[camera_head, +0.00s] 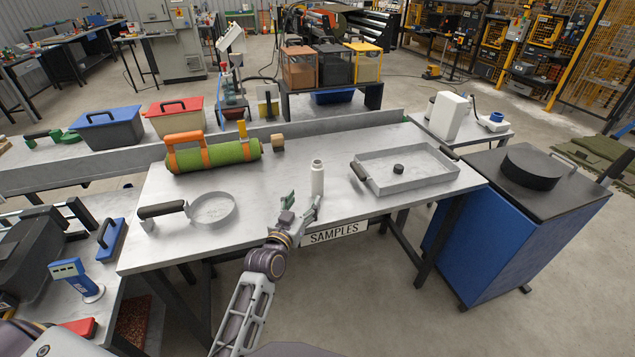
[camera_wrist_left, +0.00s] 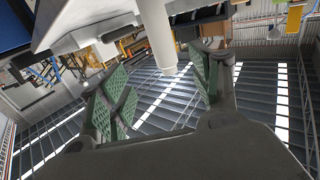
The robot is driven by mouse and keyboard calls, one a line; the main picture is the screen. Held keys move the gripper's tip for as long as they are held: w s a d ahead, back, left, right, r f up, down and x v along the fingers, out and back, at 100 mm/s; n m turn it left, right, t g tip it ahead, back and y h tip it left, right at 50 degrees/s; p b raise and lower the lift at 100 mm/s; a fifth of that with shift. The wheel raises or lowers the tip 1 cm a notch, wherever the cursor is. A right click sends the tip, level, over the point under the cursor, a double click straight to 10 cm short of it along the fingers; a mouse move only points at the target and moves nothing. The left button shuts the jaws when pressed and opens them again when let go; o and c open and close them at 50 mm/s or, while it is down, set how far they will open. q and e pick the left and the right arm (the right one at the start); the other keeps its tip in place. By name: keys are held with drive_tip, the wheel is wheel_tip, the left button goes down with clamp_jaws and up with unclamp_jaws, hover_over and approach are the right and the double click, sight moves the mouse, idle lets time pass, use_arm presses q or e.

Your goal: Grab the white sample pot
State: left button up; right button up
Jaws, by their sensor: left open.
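The white sample pot (camera_head: 317,180) stands upright on the grey metal table (camera_head: 270,200), near its front edge, above the SAMPLES label (camera_head: 334,233). My left gripper (camera_head: 301,206) is open at the table's front edge, just in front of the pot and a little to its left. In the left wrist view, the pot (camera_wrist_left: 158,36) shows beyond and between the open green-padded fingers of the gripper (camera_wrist_left: 160,88), with nothing held. That view looks inverted. My right gripper is not in view.
A round pan (camera_head: 213,209) lies to the left, and a tray (camera_head: 405,175) with a black puck (camera_head: 398,169) to the right. A green turf roll (camera_head: 217,154) in an orange holder and a small wooden block (camera_head: 277,142) lie behind. The table around the pot is clear.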

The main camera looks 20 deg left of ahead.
sight(316, 178)
use_arm(q)
drive_tip(key=shift+w+a+r, duration=0.15)
drive_tip(key=shift+r, duration=0.05)
drive_tip(key=shift+w, duration=0.15)
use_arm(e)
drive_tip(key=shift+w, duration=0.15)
use_arm(q)
drive_tip(key=shift+w, duration=2.5)
drive_tip(key=shift+w+d, duration=0.15)
drive_tip(key=shift+w, duration=0.65)
drive_tip(key=shift+w+d, duration=0.1)
drive_tip(key=shift+w, duration=0.7)
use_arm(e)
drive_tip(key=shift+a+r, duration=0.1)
